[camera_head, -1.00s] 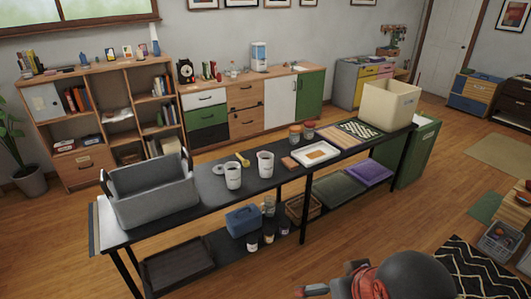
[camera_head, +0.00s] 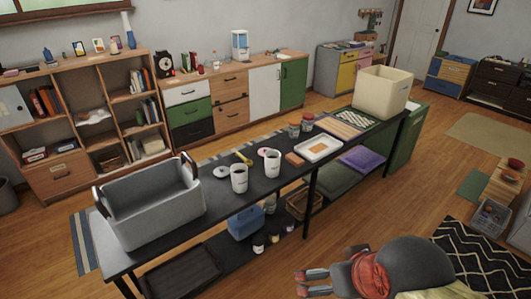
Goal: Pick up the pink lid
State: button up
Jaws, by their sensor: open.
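A small pink, round, flat thing, which looks like the pink lid (camera_head: 263,151), lies on the black table (camera_head: 228,205). It is partly hidden behind a white cup (camera_head: 272,164). A second white cup (camera_head: 239,179) stands to the left, with a grey round lid (camera_head: 221,171) behind it. My gripper (camera_head: 303,283) is at the bottom of the view, in front of the table and well away from the pink lid. Its two reddish fingertips are apart, with nothing seen between them.
A grey bin (camera_head: 150,205) fills the table's left end, and a cream bin (camera_head: 383,92) its right end. A yellow item (camera_head: 243,159), jars (camera_head: 307,122) and a white tray (camera_head: 318,148) share the tabletop. Wood floor (camera_head: 240,275) is clear before the table.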

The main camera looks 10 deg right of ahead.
aim_at(261, 152)
jog(key=i+u, duration=0.2)
jog(key=u, duration=0.25)
jog(key=i+l+u, duration=0.15)
jog(key=u, duration=0.3)
jog(key=i+l+u, duration=0.1)
jog(key=i+l, duration=0.15)
jog(key=i+l+u, duration=0.1)
jog(key=i+l, duration=0.15)
jog(key=l, duration=0.15)
jog(key=i+l+u, duration=0.1)
jog(key=i+l, duration=0.35)
jog(key=l, duration=0.3)
jog(key=i+l+u, duration=0.15)
jog(key=l, duration=0.25)
jog(key=i+l+u, duration=0.1)
jog(key=i+l, duration=0.2)
jog(key=l, duration=0.1)
